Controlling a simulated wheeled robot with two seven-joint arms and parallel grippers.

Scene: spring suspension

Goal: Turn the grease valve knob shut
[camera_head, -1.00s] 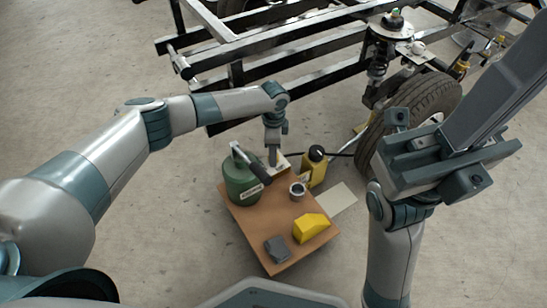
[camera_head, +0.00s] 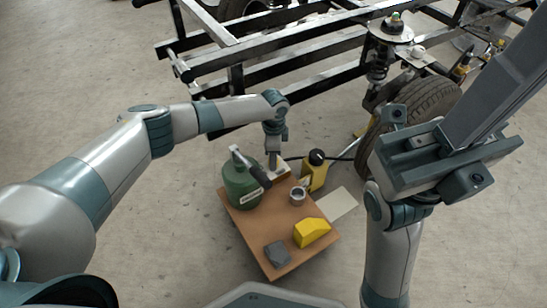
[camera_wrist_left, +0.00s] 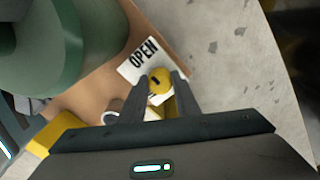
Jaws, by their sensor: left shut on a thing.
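The grease valve knob (camera_wrist_left: 160,80) is round and yellow with a short dark mark. It sits beside a white plate (camera_wrist_left: 128,71) printed OPEN. My left gripper (camera_head: 273,166) points down at the far edge of the small brown table. In the left wrist view, the two fingers of the left gripper (camera_wrist_left: 160,84) are shut on the knob, one on each side. The knob is too small and covered to make out in the head view. My right gripper (camera_head: 440,160) is raised at the right, away from the table; its jaw opening cannot be made out.
A green canister (camera_head: 240,188) with a black-gripped lever stands left of my left gripper. A yellow bottle (camera_head: 315,176), a small cup (camera_head: 298,194), a yellow block (camera_head: 311,233) and a grey block (camera_head: 277,254) are nearby. A vehicle frame (camera_head: 215,68) and tyre (camera_head: 430,105) stand behind.

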